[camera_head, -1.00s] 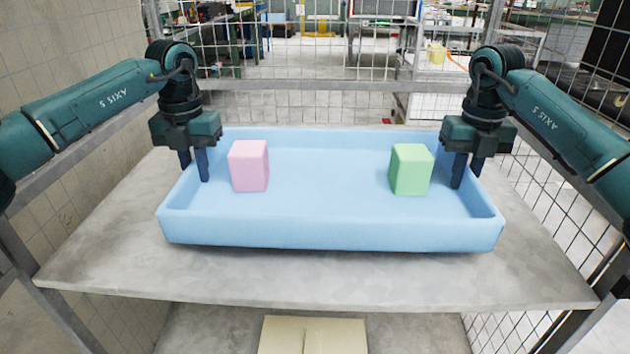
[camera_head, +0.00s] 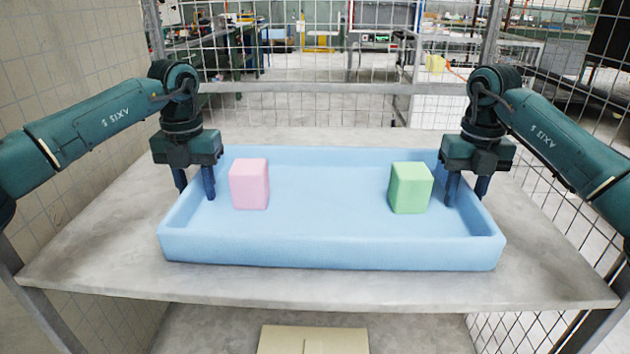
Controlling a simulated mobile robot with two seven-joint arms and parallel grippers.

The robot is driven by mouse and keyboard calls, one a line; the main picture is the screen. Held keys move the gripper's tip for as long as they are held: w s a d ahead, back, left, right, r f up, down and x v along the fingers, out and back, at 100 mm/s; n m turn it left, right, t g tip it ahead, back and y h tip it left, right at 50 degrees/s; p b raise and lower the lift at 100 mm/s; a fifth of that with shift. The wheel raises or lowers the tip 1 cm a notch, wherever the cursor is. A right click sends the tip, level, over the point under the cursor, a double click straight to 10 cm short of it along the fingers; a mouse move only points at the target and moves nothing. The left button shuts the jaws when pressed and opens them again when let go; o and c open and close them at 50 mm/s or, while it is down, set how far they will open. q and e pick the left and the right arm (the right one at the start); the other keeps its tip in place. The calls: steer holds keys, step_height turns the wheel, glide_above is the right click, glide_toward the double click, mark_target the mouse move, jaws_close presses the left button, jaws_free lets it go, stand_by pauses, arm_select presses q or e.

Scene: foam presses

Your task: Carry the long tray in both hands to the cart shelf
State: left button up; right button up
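The long light-blue tray (camera_head: 330,252) rests level on the grey cart shelf (camera_head: 300,288). A pink block (camera_head: 249,185) stands upright inside it toward the left, and a green block (camera_head: 410,188) toward the right. My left gripper (camera_head: 195,190) is open at the tray's left end, one finger inside and one outside the wall. My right gripper (camera_head: 467,197) is open at the right end, its fingers likewise on either side of the wall. The fingers look spread apart from the walls. The outer fingertips are partly hidden behind the walls.
Wire mesh panels and metal posts enclose the shelf at the back (camera_head: 300,88) and right (camera_head: 565,190). A tiled wall (camera_head: 75,80) stands at the left. A cardboard box (camera_head: 312,341) is below the shelf's front edge. Bare shelf surrounds the tray.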

arm_select(q)
step_height(320, 180, up, 12)
arm_select(e)
step_height(320, 180, up, 12)
stand_by(0.9)
arm_select(q)
steer(key=shift+s, duration=0.1)
arm_select(e)
steer(key=shift+s, duration=0.1)
